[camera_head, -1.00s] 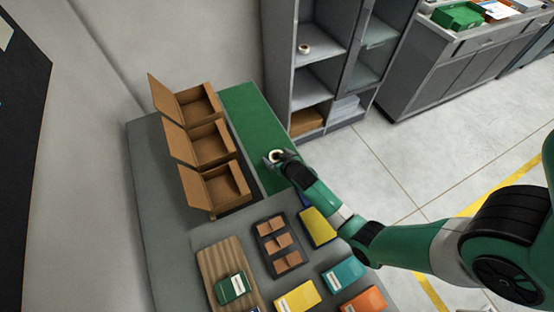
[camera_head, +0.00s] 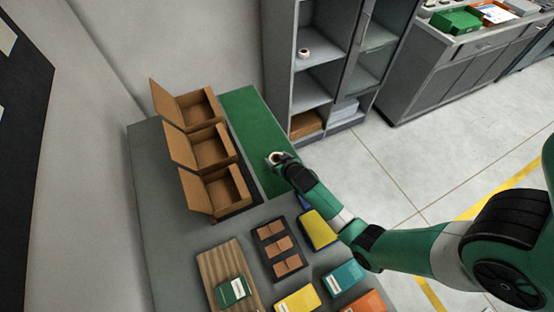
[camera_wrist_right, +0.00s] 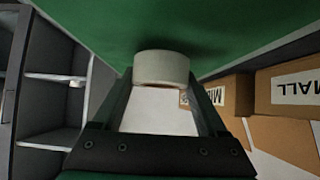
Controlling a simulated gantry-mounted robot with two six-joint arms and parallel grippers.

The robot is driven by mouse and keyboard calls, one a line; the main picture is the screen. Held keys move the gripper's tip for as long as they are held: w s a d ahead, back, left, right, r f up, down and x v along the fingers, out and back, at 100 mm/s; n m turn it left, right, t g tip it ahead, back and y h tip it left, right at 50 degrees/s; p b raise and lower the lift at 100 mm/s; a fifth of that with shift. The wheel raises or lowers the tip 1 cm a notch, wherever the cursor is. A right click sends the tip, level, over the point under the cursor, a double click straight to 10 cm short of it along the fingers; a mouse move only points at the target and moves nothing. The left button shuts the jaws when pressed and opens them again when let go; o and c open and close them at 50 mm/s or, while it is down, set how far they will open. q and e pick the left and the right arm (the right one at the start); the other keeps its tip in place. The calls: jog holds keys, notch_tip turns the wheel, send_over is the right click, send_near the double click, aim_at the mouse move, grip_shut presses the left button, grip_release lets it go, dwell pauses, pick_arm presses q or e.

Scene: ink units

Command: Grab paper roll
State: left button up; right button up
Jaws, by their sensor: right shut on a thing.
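A white paper roll (camera_head: 275,158) is at the tip of my right gripper (camera_head: 281,160), over the green mat (camera_head: 245,112). In the right wrist view the roll (camera_wrist_right: 161,68) sits between the two fingers of my right gripper (camera_wrist_right: 162,82), which are shut on it. The green surface lies just beyond the roll; I cannot tell whether the roll touches it. Another pale roll (camera_head: 303,54) stands on a shelf of the grey cabinet. My left gripper is not in view.
Open cardboard boxes (camera_head: 206,147) stand in a row left of the mat. A dark tray (camera_head: 278,248) with small brown boxes, a wooden board (camera_head: 211,263) and coloured packs (camera_head: 318,229) lie nearer. The grey cabinet (camera_head: 283,62) stands behind the table.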

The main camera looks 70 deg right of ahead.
notch_tip(320, 180, up, 27)
jog(key=p, duration=1.9)
jog(key=shift+f, duration=0.1)
